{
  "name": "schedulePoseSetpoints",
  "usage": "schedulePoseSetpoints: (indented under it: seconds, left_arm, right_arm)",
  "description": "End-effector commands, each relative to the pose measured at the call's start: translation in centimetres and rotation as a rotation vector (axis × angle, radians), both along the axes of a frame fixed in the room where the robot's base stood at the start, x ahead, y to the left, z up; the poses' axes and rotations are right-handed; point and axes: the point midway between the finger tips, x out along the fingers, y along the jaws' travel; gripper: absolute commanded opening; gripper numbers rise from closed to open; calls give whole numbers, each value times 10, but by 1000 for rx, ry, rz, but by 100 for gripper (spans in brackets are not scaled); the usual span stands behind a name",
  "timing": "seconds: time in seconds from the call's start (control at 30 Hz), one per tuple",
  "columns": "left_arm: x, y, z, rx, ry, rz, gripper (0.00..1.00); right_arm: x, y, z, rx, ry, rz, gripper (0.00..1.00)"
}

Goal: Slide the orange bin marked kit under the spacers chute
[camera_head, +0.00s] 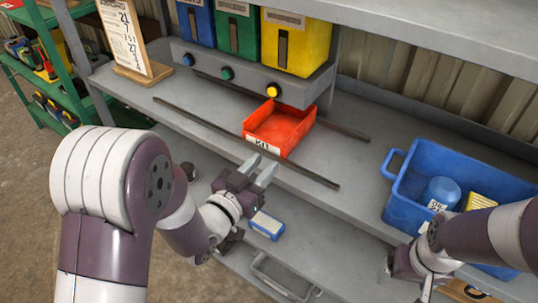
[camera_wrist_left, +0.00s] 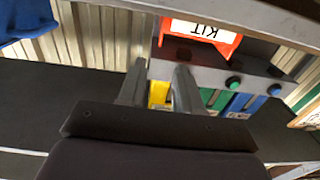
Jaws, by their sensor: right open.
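The orange bin (camera_head: 290,137), with a white KIT label on its front, sits on the grey shelf between two dark rails. It stands at the yellow chute's side of the dispenser. The blue chute (camera_head: 196,22), green chute (camera_head: 236,32) and yellow chute (camera_head: 296,45) stand in a row behind; their labels are too small to read. My left gripper (camera_head: 262,170) is open and empty, just in front of the bin's label. The bin also shows upside down in the left wrist view (camera_wrist_left: 228,42), beyond the parted fingers (camera_wrist_left: 160,85). My right gripper (camera_head: 408,288) is open at the lower right, partly cut off.
A blue crate (camera_head: 398,205) holding a blue container (camera_head: 441,192) and a yellow item stands at the right. A blue-and-white box (camera_head: 267,225) lies on the lower level. A written board (camera_head: 124,45) stands at the left.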

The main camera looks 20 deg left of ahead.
Motion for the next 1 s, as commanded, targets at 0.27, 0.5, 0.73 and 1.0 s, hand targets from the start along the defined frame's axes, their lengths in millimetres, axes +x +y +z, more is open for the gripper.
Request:
schedulePoseSetpoints:
  seconds: [0.27,0.5,0.73,1.0]
  left_arm:
    - [48,-17,0,0,-1,-2,34]
    - [90,-31,0,-2,-2,0,34]
    - [111,-37,0,-1,-1,0,34]
    - [114,-38,1,-1,-1,1,34]
  right_arm:
    - [0,0,-3,0,0,0,83]
    - [0,0,-4,0,0,0,83]
    - [0,0,-4,0,0,0,83]
    - [0,0,-4,0,0,0,83]
